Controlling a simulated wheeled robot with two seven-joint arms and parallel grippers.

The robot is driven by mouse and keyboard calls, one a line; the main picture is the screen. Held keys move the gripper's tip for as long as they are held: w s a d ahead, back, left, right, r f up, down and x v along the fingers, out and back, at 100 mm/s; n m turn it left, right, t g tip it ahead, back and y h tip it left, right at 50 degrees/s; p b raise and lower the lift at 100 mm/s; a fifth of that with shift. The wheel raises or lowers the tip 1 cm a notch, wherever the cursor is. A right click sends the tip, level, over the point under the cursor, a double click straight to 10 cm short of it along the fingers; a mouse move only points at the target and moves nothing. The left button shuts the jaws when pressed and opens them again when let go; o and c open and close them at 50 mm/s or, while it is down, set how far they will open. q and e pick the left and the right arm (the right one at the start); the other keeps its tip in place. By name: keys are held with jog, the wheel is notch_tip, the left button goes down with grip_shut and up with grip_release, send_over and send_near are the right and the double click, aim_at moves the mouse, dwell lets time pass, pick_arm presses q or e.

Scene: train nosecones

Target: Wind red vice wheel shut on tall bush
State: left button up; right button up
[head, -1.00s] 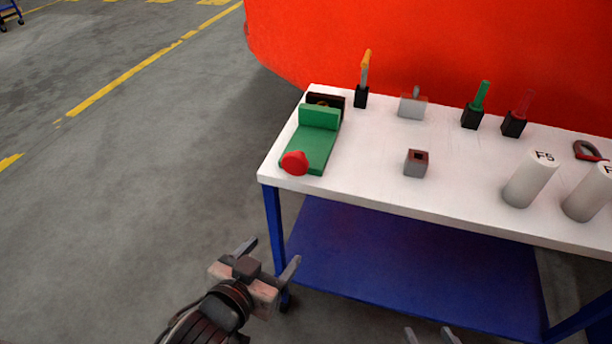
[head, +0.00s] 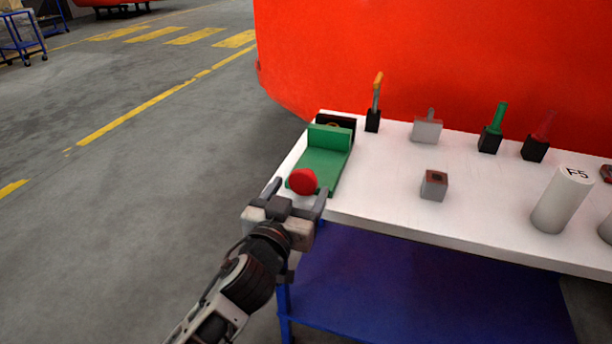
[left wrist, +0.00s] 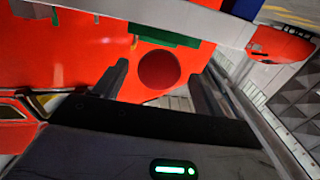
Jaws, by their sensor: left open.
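The red vice wheel (head: 303,181) is at the near end of the green vice (head: 322,163) on the table's left end. In the left wrist view the wheel (left wrist: 159,69) shows as a red disc between my fingers, beyond their tips. My left gripper (head: 300,190) is open and empty, right in front of the wheel, its fingers pointing at it. I cannot tell whether they touch it. A dark block with a brass-coloured piece (head: 335,125) stands at the vice's far end; whether that piece is the tall bush is too small to tell. My right gripper is out of view.
A large red body (head: 430,60) stands behind.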

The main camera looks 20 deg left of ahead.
aim_at(301, 186)
pick_arm(q)
jog(key=shift+w+d, duration=0.1)
jog(key=shift+w, duration=2.3)
jog(key=c, duration=0.9)
jog(key=shift+m+p, duration=0.7)
jog(key=shift+m, duration=1.2)
jog(key=shift+c, duration=0.2)
